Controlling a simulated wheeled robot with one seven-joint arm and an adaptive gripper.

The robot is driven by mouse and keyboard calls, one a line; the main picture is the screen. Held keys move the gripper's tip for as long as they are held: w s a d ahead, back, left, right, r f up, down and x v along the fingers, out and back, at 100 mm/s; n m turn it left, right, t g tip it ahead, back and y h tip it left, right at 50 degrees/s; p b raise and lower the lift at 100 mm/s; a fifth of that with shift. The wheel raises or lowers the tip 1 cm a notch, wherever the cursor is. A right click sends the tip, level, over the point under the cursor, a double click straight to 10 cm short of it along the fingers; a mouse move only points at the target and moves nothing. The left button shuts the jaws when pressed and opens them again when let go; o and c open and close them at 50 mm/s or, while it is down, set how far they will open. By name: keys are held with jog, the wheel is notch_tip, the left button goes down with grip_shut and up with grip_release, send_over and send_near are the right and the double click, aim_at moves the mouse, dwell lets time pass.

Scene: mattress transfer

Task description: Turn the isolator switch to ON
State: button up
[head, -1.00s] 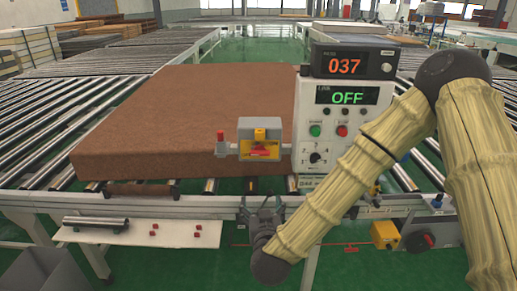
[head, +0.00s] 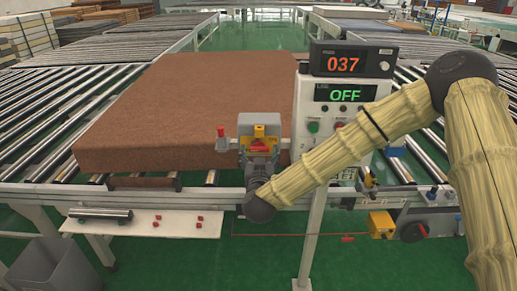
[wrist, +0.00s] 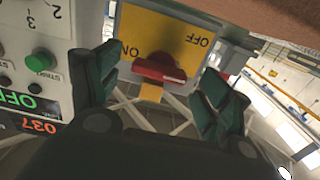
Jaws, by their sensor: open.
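The isolator switch (head: 259,128) is a grey box with a yellow plate, mounted on the conveyor's front side. In the wrist view, its red handle (wrist: 159,68) lies nearly level across the yellow plate (wrist: 168,35). ON is printed to the left of the plate and OFF at its upper right, turned upside down. My gripper (head: 260,162) is in front of the switch, partly hiding its lower part in the head view. In the wrist view, its fingers (wrist: 160,64) are open on either side of the handle, with gaps visible.
A control box (head: 340,95) reading OFF stands right of the switch, below a 037 display (head: 344,64). A brown mattress (head: 185,110) lies on the rollers behind. A red-knobbed post (head: 221,135) stands close left of the switch. A white shelf (head: 130,228) is at the lower left.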

jog(key=shift+w, duration=0.7)
jog(key=shift+c, duration=0.4)
jog(key=c, duration=0.9)
jog(key=shift+a, duration=0.1)
jog(key=shift+c, duration=0.2)
